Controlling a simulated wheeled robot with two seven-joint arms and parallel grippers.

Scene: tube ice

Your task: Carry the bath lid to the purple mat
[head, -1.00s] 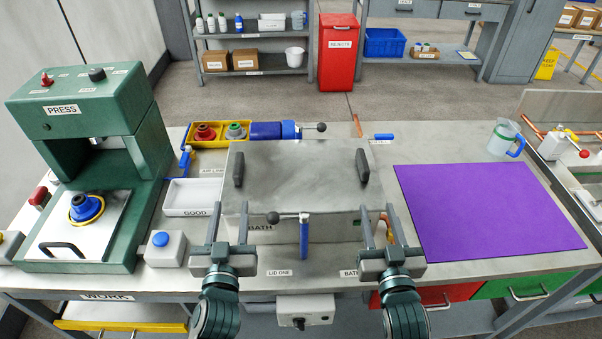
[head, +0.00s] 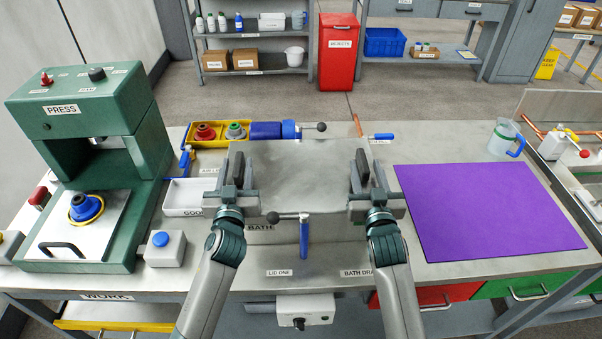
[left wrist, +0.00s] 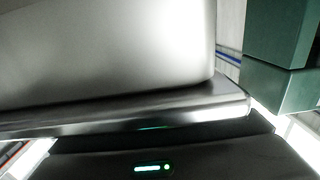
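The bath lid (head: 300,168) is a flat grey plate with two dark upright handles, lying on top of the bath (head: 290,236). My left gripper (head: 237,174) is at the left handle (head: 237,164), its fingers apart on either side of it. My right gripper (head: 364,172) is likewise around the right handle (head: 362,160). Finger contact with the handles is not clear. The left wrist view shows close grey metal surfaces, with no handle to be made out. The purple mat (head: 490,212) lies flat and empty on the bench to the right.
A valve with a blue lever (head: 304,238) is at the bath's front. The green press (head: 85,130) and white GOOD tray (head: 184,198) stand left. A clear jug (head: 503,138) stands behind the mat.

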